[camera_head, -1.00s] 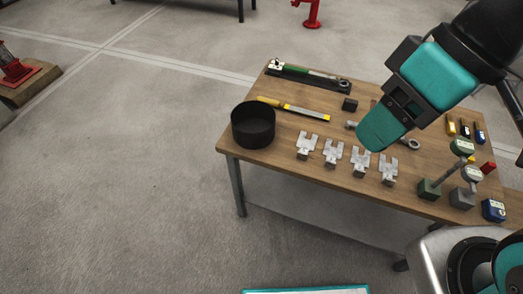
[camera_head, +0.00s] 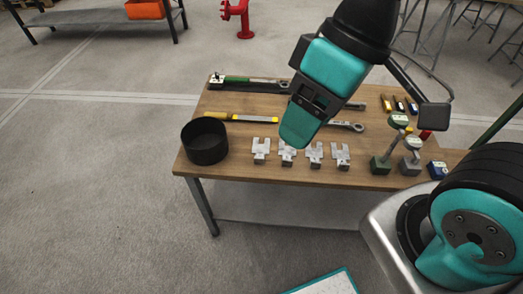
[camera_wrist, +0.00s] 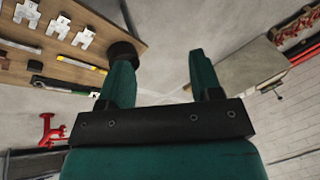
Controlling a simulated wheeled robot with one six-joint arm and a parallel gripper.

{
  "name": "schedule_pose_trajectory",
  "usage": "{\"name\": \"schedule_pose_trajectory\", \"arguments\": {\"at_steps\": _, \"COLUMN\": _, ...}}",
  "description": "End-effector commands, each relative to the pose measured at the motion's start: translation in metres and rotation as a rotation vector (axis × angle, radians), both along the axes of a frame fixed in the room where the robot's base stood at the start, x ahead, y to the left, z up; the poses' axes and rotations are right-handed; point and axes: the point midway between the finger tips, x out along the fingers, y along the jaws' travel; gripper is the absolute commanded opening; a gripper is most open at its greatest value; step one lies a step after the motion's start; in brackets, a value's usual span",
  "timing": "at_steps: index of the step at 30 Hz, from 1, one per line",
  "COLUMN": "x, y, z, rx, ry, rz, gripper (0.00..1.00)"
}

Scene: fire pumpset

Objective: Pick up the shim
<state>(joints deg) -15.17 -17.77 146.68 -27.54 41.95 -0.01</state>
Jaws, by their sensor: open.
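Several silver forked shims stand in a row along the front of the wooden table: one at the left (camera_head: 261,147), one partly hidden behind my gripper (camera_head: 287,157), and others to the right (camera_head: 314,152) and (camera_head: 340,153). My gripper (camera_head: 297,138) hangs in front of the table in the head view, overlapping the second shim from the left; its height above the table is hard to tell. In the wrist view, my gripper (camera_wrist: 203,75) has its two teal fingers apart with nothing between them. Shims also show there at upper left (camera_wrist: 57,27).
A black round bin (camera_head: 205,142) stands at the table's left corner. A yellow-handled file (camera_head: 240,118), a ratchet wrench (camera_head: 250,82) and a combination wrench (camera_head: 345,126) lie behind the shims. Gauges on stands (camera_head: 384,160) occupy the right. The floor at left is open.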

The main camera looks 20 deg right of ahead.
Motion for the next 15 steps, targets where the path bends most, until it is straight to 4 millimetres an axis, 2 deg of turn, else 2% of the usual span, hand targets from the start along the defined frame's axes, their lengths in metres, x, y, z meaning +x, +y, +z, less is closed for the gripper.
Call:
{"name": "schedule_pose_trajectory", "arguments": {"at_steps": 1, "x": 0.001, "y": 0.000, "z": -0.001, "rx": 0.000, "ry": 0.000, "rz": 0.001, "gripper": 0.48}}
{"name": "schedule_pose_trajectory", "arguments": {"at_steps": 2, "x": 0.002, "y": 0.000, "z": -0.003, "rx": 0.001, "ry": -0.002, "rz": 0.003, "gripper": 0.41}}
{"name": "schedule_pose_trajectory", "arguments": {"at_steps": 3, "x": 0.008, "y": 0.000, "z": -0.009, "rx": 0.002, "ry": -0.008, "rz": 0.010, "gripper": 0.38}}
{"name": "schedule_pose_trajectory", "arguments": {"at_steps": 5, "x": 0.022, "y": -0.001, "z": -0.025, "rx": 0.003, "ry": -0.023, "rz": 0.032, "gripper": 0.38}}
{"name": "schedule_pose_trajectory", "arguments": {"at_steps": 8, "x": 0.064, "y": -0.007, "z": -0.068, "rx": 0.007, "ry": -0.075, "rz": 0.102, "gripper": 0.38}}
{"name": "schedule_pose_trajectory", "arguments": {"at_steps": 10, "x": 0.100, "y": -0.016, "z": -0.106, "rx": 0.004, "ry": -0.126, "rz": 0.167, "gripper": 0.38}}
{"name": "schedule_pose_trajectory", "arguments": {"at_steps": 12, "x": 0.135, "y": -0.028, "z": -0.143, "rx": -0.001, "ry": -0.181, "rz": 0.236, "gripper": 0.38}}
{"name": "schedule_pose_trajectory", "arguments": {"at_steps": 15, "x": 0.176, "y": -0.048, "z": -0.191, "rx": -0.017, "ry": -0.250, "rz": 0.324, "gripper": 0.38}}
